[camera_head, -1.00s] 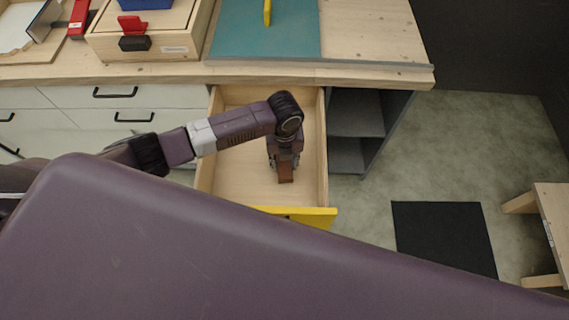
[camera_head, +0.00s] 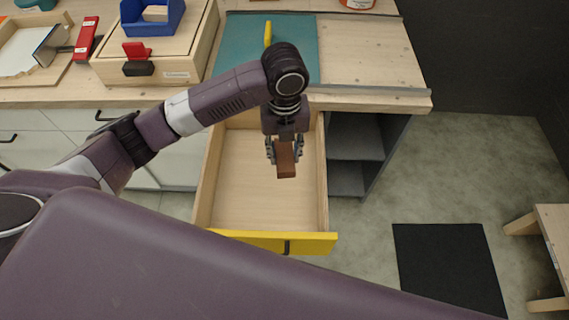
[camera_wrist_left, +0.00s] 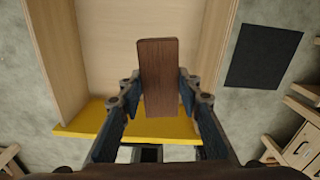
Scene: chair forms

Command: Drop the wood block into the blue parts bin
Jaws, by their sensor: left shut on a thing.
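The wood block (camera_head: 285,161) is a small dark brown bar. My left gripper (camera_head: 285,152) is shut on it and holds it above the open drawer (camera_head: 240,195). In the left wrist view the block (camera_wrist_left: 158,75) stands out between the two fingers of my left gripper (camera_wrist_left: 158,100). The blue parts bin (camera_head: 168,22) stands on a light wooden box at the top left of the head view, with a pale piece inside. It is well apart from the block. My right gripper is not in view.
The drawer has a yellow front (camera_head: 270,241). The wooden box (camera_head: 185,60) carries a red latch. On the worktop are a teal mat (camera_head: 235,45) with a yellow object (camera_head: 267,33), and a red tool (camera_head: 87,38). A black mat (camera_head: 448,265) lies on the floor.

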